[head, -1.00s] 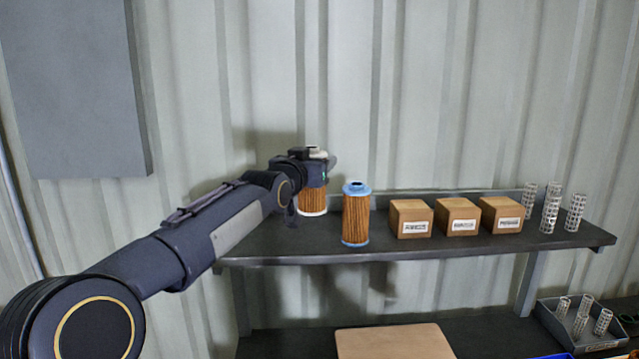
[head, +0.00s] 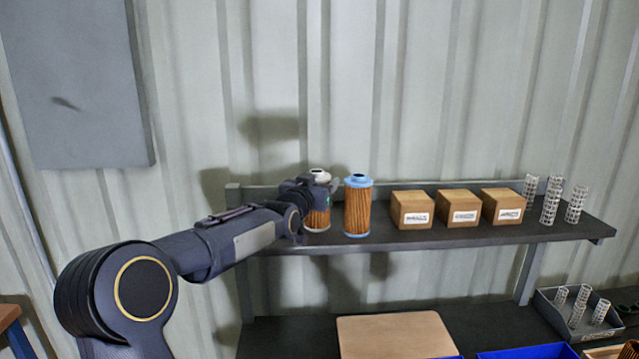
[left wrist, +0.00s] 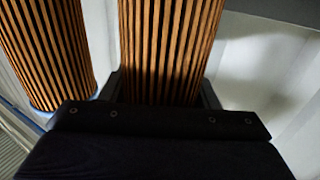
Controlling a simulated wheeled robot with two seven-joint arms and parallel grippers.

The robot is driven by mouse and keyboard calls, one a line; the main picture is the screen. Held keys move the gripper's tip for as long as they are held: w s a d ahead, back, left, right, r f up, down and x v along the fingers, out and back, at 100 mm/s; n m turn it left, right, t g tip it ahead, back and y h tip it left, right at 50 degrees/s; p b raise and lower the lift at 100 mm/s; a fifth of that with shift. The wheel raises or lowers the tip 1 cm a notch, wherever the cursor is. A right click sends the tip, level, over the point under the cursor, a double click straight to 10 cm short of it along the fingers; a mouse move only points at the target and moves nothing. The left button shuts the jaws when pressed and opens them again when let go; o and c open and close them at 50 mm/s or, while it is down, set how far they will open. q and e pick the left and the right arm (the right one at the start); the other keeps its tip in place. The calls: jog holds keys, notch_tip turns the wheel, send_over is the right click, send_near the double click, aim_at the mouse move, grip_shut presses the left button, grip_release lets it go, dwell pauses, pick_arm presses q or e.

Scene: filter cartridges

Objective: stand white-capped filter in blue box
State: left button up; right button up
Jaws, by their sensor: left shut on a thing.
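The white-capped filter (head: 320,217) has brown pleats and stands upright in the head view at the left end of the shelf, just left of a blue-capped filter (head: 357,208). My left gripper (head: 318,196) is shut on it, covering its middle. I cannot tell whether its base touches the shelf. In the left wrist view the held filter's pleats (left wrist: 165,50) fill the space between the fingers, and the other filter (left wrist: 45,50) is close at the left. A blue box (head: 525,351) shows only its upper edge at the bottom right. My right gripper is not in view.
The shelf (head: 440,238) also holds several cardboard boxes (head: 411,210) and several perforated metal tubes (head: 551,203). Below are a tan board (head: 395,335) and a grey bin (head: 550,308) with more tubes. The wall is close behind the shelf.

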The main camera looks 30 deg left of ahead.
pick_arm(q)
jog(key=shift+f, duration=0.2)
jog(key=o, duration=1)
jog(key=shift+r, duration=0.1)
jog(key=shift+o, duration=0.2)
